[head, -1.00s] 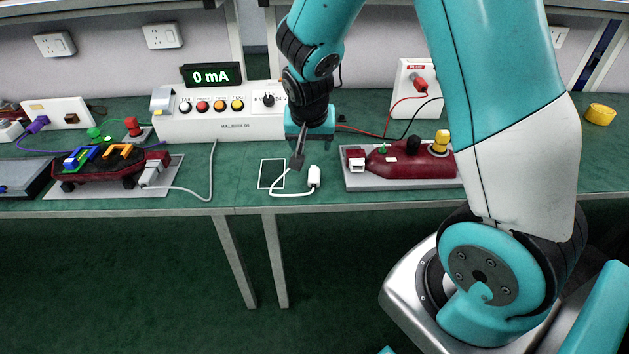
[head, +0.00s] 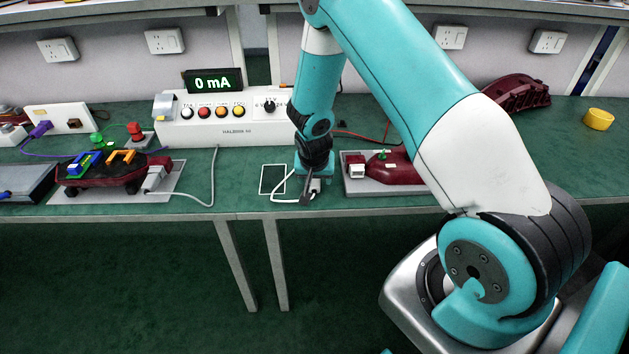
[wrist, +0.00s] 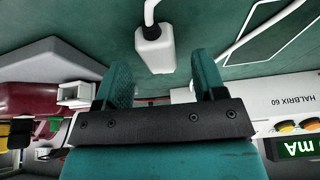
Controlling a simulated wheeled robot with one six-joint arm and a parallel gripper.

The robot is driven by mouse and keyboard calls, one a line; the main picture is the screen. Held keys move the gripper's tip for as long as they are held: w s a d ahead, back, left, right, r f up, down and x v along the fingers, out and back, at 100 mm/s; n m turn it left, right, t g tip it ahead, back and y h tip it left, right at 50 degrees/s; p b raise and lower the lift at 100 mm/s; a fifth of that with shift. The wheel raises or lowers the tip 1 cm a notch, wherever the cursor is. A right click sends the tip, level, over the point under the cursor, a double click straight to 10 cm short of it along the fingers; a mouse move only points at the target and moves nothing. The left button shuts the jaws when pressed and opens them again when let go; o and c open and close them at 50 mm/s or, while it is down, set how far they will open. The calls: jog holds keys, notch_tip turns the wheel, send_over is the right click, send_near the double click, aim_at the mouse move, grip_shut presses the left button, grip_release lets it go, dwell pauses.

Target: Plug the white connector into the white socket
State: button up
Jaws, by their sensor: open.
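The white connector (wrist: 155,48) lies on the green bench with its white cable running from one end. In the head view the connector (head: 315,185) is mostly hidden by my gripper (head: 309,192). In the wrist view my gripper (wrist: 160,68) is open, with the connector ahead of and between the fingertips. I cannot tell whether a finger touches it. The white socket (head: 356,171) is on the left end of a dark red lamp housing (head: 395,166), right of my gripper. The socket also shows in the wrist view (wrist: 74,94).
A white control box (head: 220,127) with coloured buttons stands behind, its display (head: 213,81) reading 0 mA. A white outlined rectangle (head: 272,179) is left of my gripper. Another lamp (head: 110,172), with a cable plugged in, sits at the left. My arm covers part of the right housing.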

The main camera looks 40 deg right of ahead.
aim_at(315, 180)
jog(key=shift+w+d+f, duration=0.1)
jog(key=shift+w+f, duration=0.05)
jog(key=shift+f, duration=0.4)
jog(key=c, duration=1)
jog(key=shift+r, duration=0.15)
notch_tip(315, 180, up, 20)
jog(key=shift+f+b, duration=0.1)
jog(key=shift+b, duration=0.35)
